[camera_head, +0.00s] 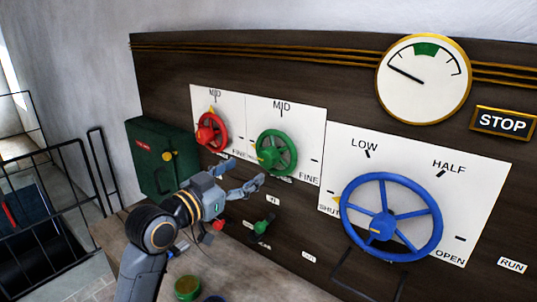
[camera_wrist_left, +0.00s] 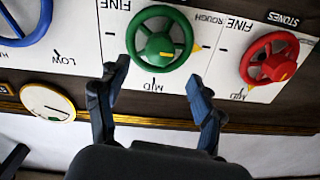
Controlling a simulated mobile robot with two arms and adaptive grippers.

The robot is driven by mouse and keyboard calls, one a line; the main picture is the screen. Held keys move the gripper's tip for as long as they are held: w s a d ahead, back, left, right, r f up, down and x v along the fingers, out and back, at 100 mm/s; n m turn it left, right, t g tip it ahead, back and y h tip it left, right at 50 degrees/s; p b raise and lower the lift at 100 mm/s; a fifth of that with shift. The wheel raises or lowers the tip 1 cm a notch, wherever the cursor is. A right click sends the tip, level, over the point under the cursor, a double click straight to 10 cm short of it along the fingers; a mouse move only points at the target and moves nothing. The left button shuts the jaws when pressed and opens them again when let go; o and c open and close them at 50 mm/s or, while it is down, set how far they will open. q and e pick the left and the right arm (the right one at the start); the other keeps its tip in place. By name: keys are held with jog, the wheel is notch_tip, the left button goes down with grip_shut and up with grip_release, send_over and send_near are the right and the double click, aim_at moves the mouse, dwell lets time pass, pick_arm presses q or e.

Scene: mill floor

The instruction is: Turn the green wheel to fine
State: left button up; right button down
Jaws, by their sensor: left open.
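The green wheel (camera_head: 287,141) is mounted on a white plate in the middle of the dark panel. Its plate reads MID above and FINE at lower right. Its yellow pointer is on the left in the head view. In the left wrist view, which is upside down, the green wheel (camera_wrist_left: 142,48) has its pointer beside ROUGH, opposite FINE. My left gripper (camera_head: 245,172) is open and empty, just lower left of the wheel in the head view. In the wrist view its fingers (camera_wrist_left: 155,72) are spread, with the wheel between and beyond them. No contact shows. My right gripper is not in view.
A red wheel (camera_head: 220,131) points to MID at the left. A large blue wheel (camera_head: 428,217) points to SHUT at the right. Small red (camera_head: 219,225) and green (camera_head: 262,227) handles sit below. A green box (camera_head: 150,165) stands left. The gauge (camera_head: 424,95) is above.

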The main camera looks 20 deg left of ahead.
aim_at(263, 161)
pick_arm(q)
jog(key=p+x, duration=0.3)
jog(key=x, duration=0.7)
jog(key=shift+w+d, duration=0.15)
jog(key=shift+w, duration=0.05)
jog(key=c, duration=1.2)
